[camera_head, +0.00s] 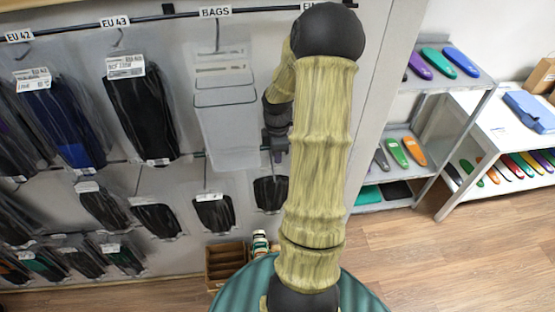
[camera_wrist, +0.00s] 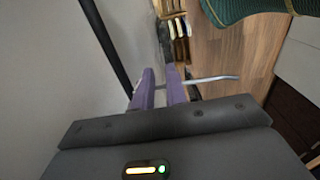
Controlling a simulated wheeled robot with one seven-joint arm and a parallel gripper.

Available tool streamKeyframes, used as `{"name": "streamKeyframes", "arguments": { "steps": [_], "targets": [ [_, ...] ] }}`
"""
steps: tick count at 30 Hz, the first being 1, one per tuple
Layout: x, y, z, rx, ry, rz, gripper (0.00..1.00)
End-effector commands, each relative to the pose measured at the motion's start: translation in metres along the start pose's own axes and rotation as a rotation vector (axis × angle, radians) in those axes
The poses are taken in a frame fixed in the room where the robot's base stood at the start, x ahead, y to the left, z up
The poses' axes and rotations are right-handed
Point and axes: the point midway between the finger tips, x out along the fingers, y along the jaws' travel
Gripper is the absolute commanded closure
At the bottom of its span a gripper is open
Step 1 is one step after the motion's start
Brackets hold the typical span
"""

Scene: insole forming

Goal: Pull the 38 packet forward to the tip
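My gripper (camera_head: 275,150) is partly hidden behind my arm in the head view, close to the wall rack. In the wrist view its two purple fingers (camera_wrist: 160,80) stand apart, with no packet visible between them. A bare metal hook (camera_wrist: 215,78) runs across at the fingers and sticks out to the right. No label reading 38 is legible, so I cannot tell which packet is the 38 one. A dark packet (camera_head: 270,193) hangs just below my gripper in the lower row. More lower packets (camera_head: 213,213) hang to its left.
Upper packets hang under the EU 42 (camera_head: 19,36) and EU 43 (camera_head: 115,21) labels; clear bags (camera_head: 225,125) hang under BAGS. A wooden box (camera_head: 226,266) stands below. Shelves with coloured insoles (camera_head: 445,62) stand right. Wooden floor (camera_head: 410,265) is partly free.

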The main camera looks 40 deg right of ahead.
Motion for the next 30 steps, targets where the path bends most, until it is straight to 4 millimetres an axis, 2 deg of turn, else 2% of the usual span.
{"name": "streamKeyframes", "arguments": {
  "steps": [4,9,18,21,30],
  "targets": [
    [0.022,-0.001,-0.001,-0.001,0.0,-0.004,0.86],
    [0.037,-0.001,0.0,-0.001,-0.001,-0.002,0.86],
    [0.04,0.0,0.0,0.0,-0.001,0.0,0.86],
    [0.04,0.0,0.0,0.0,-0.001,0.0,1.0],
    [0.039,-0.002,0.0,0.0,-0.001,0.0,1.0]
  ]
}}
